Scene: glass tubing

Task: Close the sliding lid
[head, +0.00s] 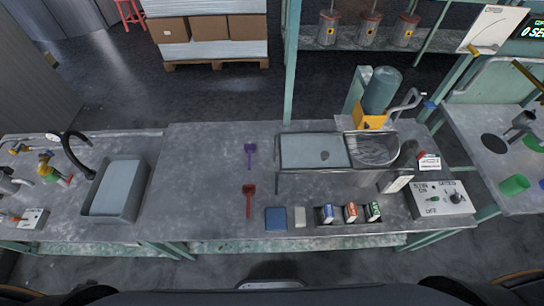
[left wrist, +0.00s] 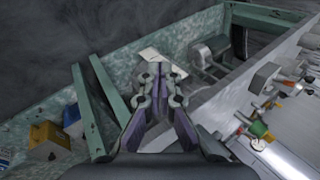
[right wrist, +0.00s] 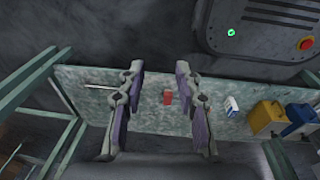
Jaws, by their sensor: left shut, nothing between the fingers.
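The sliding lid (head: 312,151) is a flat grey rectangular panel with a small dark knob (head: 324,155). It lies on rails on the workbench in the head view, to the left of a round metal tub (head: 376,150). The tub's mouth looks mostly uncovered. Neither gripper shows in the head view. My left gripper (left wrist: 161,72) is shut and empty in the left wrist view, with a bench's lower shelf beyond it. My right gripper (right wrist: 159,68) is open and empty in the right wrist view, its fingers well apart. The lid shows in neither wrist view.
A yellow-based blue-green tank (head: 381,90) stands behind the tub. A control box (head: 440,200) is at its right. A grey bin (head: 115,188) is at left.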

